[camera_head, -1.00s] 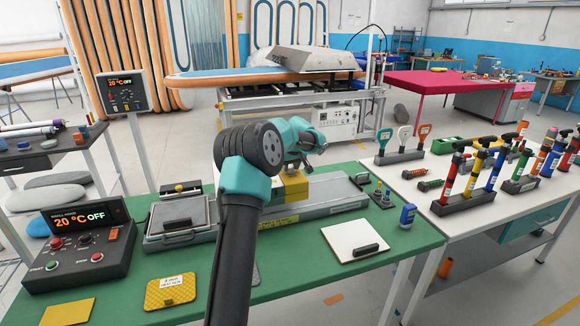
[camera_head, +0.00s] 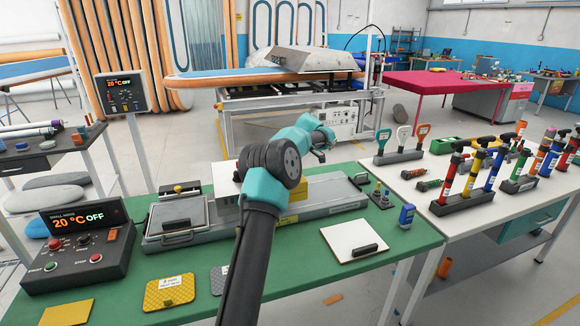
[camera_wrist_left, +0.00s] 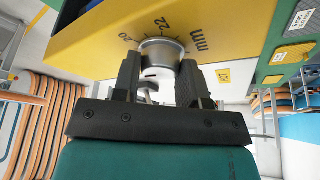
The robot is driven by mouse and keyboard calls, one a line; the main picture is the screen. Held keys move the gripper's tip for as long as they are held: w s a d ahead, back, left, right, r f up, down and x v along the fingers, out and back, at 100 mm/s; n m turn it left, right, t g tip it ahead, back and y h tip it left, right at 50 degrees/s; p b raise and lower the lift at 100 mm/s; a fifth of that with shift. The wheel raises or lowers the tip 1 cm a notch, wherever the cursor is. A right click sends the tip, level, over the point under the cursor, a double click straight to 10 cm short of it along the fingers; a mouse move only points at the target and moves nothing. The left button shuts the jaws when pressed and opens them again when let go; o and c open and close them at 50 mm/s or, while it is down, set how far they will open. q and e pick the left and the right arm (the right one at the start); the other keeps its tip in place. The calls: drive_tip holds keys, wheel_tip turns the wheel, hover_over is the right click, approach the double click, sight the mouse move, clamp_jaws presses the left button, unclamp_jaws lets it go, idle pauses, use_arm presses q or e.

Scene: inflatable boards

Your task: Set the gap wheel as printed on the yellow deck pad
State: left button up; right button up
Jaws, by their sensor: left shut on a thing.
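My left gripper (camera_wrist_left: 158,68) has its two dark fingers on either side of the silver gap wheel (camera_wrist_left: 162,52), shut on it. The wheel sits on a yellow housing (camera_wrist_left: 95,42) with a scale printed around it; "20", "22" and "mm" are legible. In the head view a bit of the yellow housing (camera_head: 297,195) shows behind my left arm; the wheel and fingertips are hidden there. The yellow deck pad (camera_head: 170,291) lies at the front of the green bench with a small pale label, too small to read. My right gripper is not in view.
A grey pad (camera_head: 218,279) lies right of the yellow pad. A control box (camera_head: 80,240) reading "20 °C OFF" stands at the bench's left. A white board (camera_head: 353,240) with a black handle lies at right. Pumps (camera_head: 470,180) stand on the white table.

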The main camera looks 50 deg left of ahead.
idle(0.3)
use_arm(q)
drive_tip(key=o, duration=0.9)
